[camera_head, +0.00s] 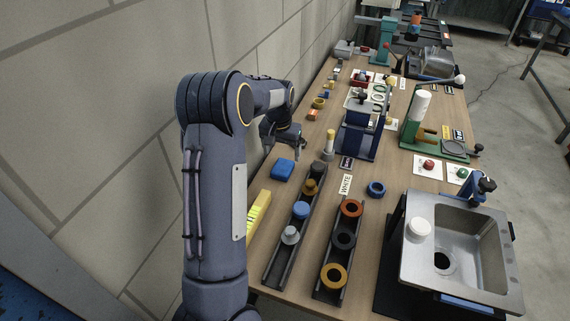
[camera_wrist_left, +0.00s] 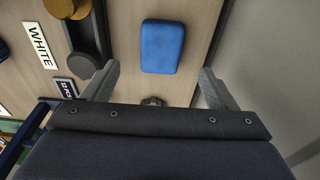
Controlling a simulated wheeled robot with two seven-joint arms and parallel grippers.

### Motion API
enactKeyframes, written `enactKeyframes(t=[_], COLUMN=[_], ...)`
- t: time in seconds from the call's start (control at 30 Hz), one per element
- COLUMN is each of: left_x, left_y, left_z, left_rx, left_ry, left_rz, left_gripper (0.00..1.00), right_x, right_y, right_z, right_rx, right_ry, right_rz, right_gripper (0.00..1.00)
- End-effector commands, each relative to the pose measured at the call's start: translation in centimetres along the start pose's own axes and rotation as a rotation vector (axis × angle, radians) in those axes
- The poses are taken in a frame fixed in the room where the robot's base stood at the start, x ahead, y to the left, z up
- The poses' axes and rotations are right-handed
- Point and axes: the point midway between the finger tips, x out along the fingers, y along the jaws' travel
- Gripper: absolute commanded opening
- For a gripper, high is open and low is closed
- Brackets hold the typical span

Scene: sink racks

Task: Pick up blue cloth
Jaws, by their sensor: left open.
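The blue cloth (camera_head: 283,169) is a small folded block lying flat on the wooden bench, near the wall edge and beside the far end of the left rack. In the left wrist view the blue cloth (camera_wrist_left: 162,46) lies ahead of the fingertips, between their lines. My left gripper (camera_head: 295,143) is above the bench just beyond the cloth, apart from it. In the left wrist view my left gripper (camera_wrist_left: 158,80) has its two fingers spread with nothing between them. My right gripper is in neither view.
Two dark racks (camera_head: 275,275) (camera_head: 320,288) hold coloured caps and rings. A yellow block (camera_head: 259,213) lies left of them. A blue ring (camera_head: 376,189), a WHITE label (camera_head: 346,184) and a metal sink (camera_head: 408,262) are to the right. A block wall (camera_head: 130,130) borders the bench's left.

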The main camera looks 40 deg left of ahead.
Motion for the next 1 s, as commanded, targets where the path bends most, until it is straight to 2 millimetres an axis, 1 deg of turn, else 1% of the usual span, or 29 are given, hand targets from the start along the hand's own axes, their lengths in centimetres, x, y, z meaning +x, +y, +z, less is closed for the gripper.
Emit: enactKeyframes(t=[0.33,0.5,0.6,0.7,0.87,0.9,1.0], left_x=[3.8,6.4,7.4,7.9,7.9,7.9,7.8], left_y=[-0.2,-0.2,-0.2,-0.2,-0.2,-0.2,-0.2], left_z=[-0.1,-0.1,-0.1,-0.1,-0.1,-0.1,-0.1], left_rx=[0.001,0.001,0.001,0.001,0.001,0.001,0.001], left_ry=[-0.005,-0.005,-0.003,-0.002,-0.001,-0.001,-0.001], left_rz=[-0.003,-0.002,-0.002,-0.002,-0.002,-0.002,-0.002], left_gripper=[0.8,0.8,0.8,0.8,0.8,0.77,0.64], right_x=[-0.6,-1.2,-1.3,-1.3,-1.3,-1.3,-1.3], right_y=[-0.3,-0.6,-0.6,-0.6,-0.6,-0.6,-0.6], right_z=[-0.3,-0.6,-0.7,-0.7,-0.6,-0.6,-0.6], right_rx=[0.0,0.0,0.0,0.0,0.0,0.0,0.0], right_ry=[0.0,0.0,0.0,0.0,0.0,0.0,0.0], right_rz=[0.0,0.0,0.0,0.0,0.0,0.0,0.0], right_gripper=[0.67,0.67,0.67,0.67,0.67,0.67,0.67])
